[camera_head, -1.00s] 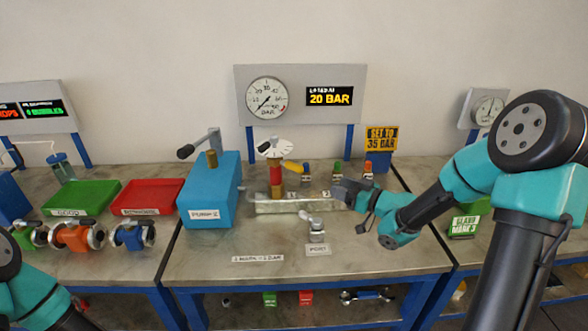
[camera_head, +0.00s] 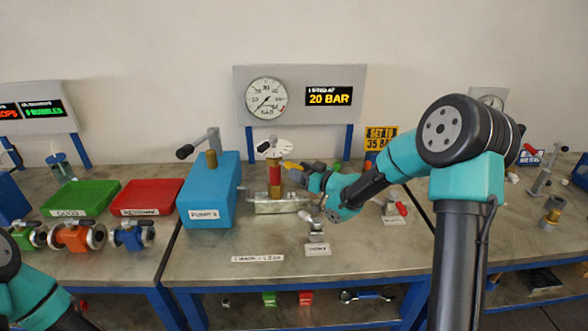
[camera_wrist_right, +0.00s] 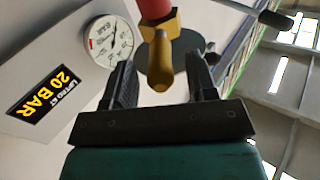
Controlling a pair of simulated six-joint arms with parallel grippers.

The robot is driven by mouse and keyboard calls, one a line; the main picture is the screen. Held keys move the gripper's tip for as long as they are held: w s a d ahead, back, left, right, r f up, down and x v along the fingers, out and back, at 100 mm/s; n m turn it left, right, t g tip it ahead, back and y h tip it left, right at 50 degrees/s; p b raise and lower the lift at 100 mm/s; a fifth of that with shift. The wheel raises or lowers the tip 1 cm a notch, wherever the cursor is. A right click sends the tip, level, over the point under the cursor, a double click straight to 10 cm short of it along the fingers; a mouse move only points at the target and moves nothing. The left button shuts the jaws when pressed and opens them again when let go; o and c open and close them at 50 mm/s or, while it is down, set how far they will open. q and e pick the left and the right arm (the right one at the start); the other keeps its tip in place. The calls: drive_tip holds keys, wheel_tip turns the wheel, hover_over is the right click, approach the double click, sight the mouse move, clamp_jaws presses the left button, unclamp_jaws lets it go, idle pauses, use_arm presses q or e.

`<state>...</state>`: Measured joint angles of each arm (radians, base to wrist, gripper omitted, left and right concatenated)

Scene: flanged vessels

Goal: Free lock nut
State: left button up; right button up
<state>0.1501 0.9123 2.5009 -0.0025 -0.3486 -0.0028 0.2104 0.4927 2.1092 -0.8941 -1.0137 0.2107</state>
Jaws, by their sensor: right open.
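The relief valve has a red body (camera_head: 275,172) and a white dial (camera_head: 277,148) on top. A brass lock nut (camera_wrist_right: 172,27) with a yellow handle (camera_head: 289,164) sits between body and dial. My right gripper (camera_head: 300,173) is just right of the valve, level with the handle. In the right wrist view my right gripper (camera_wrist_right: 160,68) is open, with the yellow handle (camera_wrist_right: 160,68) between its fingers and visible gaps on both sides. My left gripper is out of view.
The blue pump box (camera_head: 210,192) stands left of the valve. A gauge panel (camera_head: 330,78) behind reads 20 BAR. A small lever valve (camera_head: 314,227) stands in front. Green (camera_head: 80,199) and red (camera_head: 150,197) trays lie to the left.

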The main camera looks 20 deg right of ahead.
sight(289, 165)
drive_tip(key=shift+x, duration=1.35)
drive_tip(key=shift+c, duration=0.3)
clamp_jaws()
